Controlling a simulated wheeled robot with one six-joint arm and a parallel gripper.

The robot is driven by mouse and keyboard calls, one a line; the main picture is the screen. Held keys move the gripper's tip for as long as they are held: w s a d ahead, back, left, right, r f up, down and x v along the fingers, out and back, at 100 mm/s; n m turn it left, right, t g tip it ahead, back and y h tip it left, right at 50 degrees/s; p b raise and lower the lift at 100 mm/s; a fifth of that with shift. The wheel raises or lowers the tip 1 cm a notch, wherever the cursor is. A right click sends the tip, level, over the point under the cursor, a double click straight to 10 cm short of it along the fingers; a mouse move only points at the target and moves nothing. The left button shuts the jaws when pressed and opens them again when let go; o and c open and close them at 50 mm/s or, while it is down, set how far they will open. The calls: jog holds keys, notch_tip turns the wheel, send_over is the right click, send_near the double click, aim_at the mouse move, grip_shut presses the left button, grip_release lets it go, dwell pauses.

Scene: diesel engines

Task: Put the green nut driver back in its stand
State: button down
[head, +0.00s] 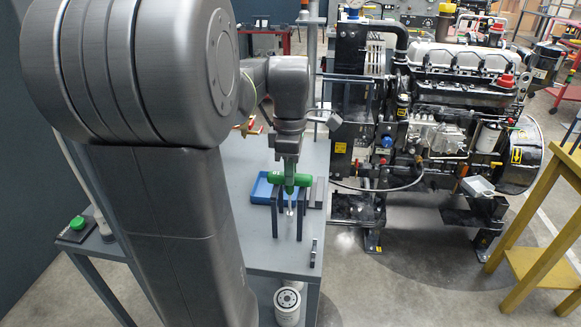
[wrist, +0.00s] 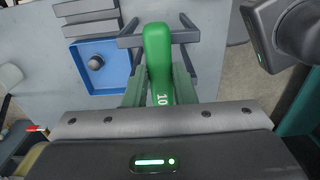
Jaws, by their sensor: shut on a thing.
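The green nut driver (head: 279,178) is between the fingers of my gripper (head: 290,182), which is shut on its handle. In the wrist view the green handle (wrist: 157,55), marked "10", shows between the fingertips of my gripper (wrist: 160,85). The metal shaft and socket end of the driver show below the handle in the head view. The dark stand (head: 274,218) has upright posts around the driver. In the wrist view its forked arms (wrist: 187,37) lie on both sides of the handle. I cannot tell whether the handle touches the stand.
A blue tray (head: 259,190) sits beside the stand on the grey table (head: 265,250); in the wrist view a dark round knob-like part (wrist: 96,62) lies in it. Grey blocks (head: 318,192) lie at the right. A diesel engine (head: 440,130) stands to the right of the table.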

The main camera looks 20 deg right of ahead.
jog(key=c, duration=1.1)
grip_release()
jog(key=shift+o, duration=0.3)
jog(key=shift+o, duration=1.4)
jog(key=shift+r+p, duration=0.25)
jog(key=shift+p, duration=0.05)
jog(key=shift+r+p, duration=1.45)
jog(key=shift+p, duration=0.05)
